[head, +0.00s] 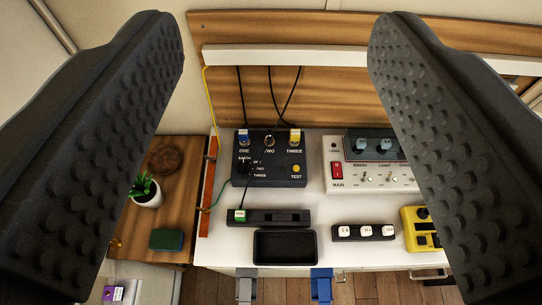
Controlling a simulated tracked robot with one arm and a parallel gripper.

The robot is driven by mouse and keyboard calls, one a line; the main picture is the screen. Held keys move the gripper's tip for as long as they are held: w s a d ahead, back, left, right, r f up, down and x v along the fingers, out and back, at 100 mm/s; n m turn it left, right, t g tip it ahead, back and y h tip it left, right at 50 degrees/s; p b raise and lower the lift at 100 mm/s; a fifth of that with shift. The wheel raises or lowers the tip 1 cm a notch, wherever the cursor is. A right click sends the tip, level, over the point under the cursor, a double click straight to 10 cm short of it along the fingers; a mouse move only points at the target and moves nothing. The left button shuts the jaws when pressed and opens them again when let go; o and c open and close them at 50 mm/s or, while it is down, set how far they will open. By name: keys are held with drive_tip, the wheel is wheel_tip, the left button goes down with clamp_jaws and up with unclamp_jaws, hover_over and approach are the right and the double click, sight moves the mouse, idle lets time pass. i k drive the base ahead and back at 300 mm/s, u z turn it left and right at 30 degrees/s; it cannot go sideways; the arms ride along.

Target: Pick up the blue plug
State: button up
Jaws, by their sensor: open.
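A small blue plug (243,136) with a pale top sits at the position marked ONE on a black panel box (262,182) towards the back of the white table. A yellow plug (295,136) sits at THREE on the same box. The position marked TWO, between them, shows a round socket. A green plug (240,215) stands at the left end of a black strip in front of the box. My gripper (277,45) is wide open and empty. Its two dark, studded fingers frame the view, with the box and the blue plug visible between them, apart from both fingers.
A white switch panel (345,186) with a red switch stands right of the box. A black tray (285,247), a strip of white blocks (364,232) and a yellow device (420,229) lie nearer. Black cables (270,95) hang behind. A potted plant (146,191) stands left.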

sight(243, 133)
drive_tip(key=u, duration=0.85)
drive_tip(key=k, duration=0.55)
drive_tip(key=z, duration=1.3)
drive_tip(key=i, duration=1)
